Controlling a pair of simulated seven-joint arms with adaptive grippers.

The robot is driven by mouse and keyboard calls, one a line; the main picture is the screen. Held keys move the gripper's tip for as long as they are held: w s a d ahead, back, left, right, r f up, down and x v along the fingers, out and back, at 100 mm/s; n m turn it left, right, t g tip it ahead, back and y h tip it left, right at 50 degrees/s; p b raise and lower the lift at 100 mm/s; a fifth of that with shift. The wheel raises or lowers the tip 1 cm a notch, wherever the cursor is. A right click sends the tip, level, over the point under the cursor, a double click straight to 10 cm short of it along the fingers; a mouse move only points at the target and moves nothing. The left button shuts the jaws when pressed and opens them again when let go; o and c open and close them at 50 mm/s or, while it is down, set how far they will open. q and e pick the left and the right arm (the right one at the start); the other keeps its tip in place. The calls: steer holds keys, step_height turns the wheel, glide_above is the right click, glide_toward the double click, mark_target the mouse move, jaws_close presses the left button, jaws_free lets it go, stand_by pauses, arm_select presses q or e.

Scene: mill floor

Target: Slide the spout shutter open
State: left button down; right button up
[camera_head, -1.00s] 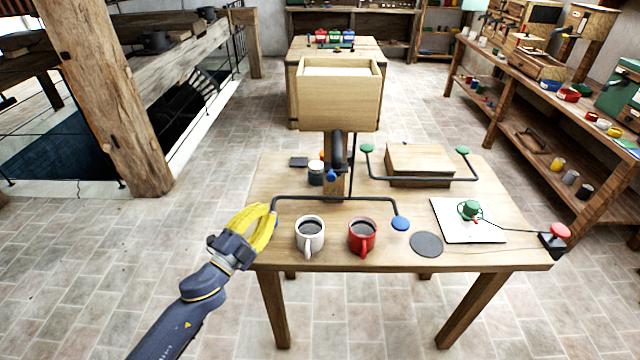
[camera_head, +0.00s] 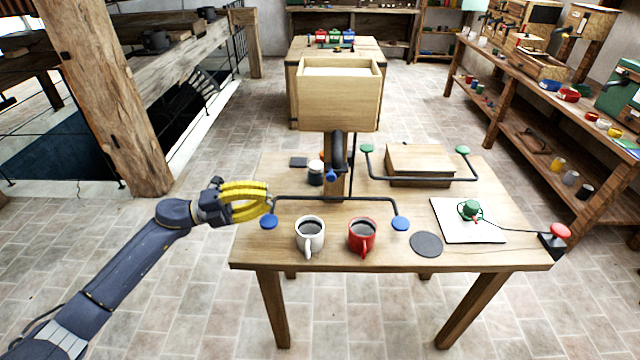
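A pale wooden hopper box (camera_head: 338,100) stands above the table on a post. A black spout (camera_head: 337,148) comes down under it, with a small blue knob (camera_head: 331,176) at its lower end. I cannot make out the shutter plate or its position. My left gripper (camera_head: 269,199) has yellow fingers and points right, over the table's left edge, beside the left end of a black bar with a blue pad (camera_head: 269,222) there. I see nothing in its fingers, but their gap is unclear from this angle. It is well left of the spout. My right gripper is out of view.
A white mug (camera_head: 310,236) and a red mug (camera_head: 362,237) with dark contents stand at the table's front. A second blue pad (camera_head: 400,223), a dark disc (camera_head: 426,244), a dark-lidded jar (camera_head: 316,172), a wooden box (camera_head: 419,162) and a green-padded bar (camera_head: 420,180) are also on the table.

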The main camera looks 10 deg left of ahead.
arm_select(q)
steer(key=shift+a, duration=0.1)
stand_by(0.4)
steer(key=x, duration=1.4)
steer(key=shift+s, duration=0.2)
steer(key=d, duration=0.4)
steer(key=shift+w+d+f, duration=0.1)
steer(key=shift+w+d, duration=0.15)
steer(key=shift+d, duration=0.1)
steer(key=v, duration=1.4)
steer(key=shift+w, duration=0.1)
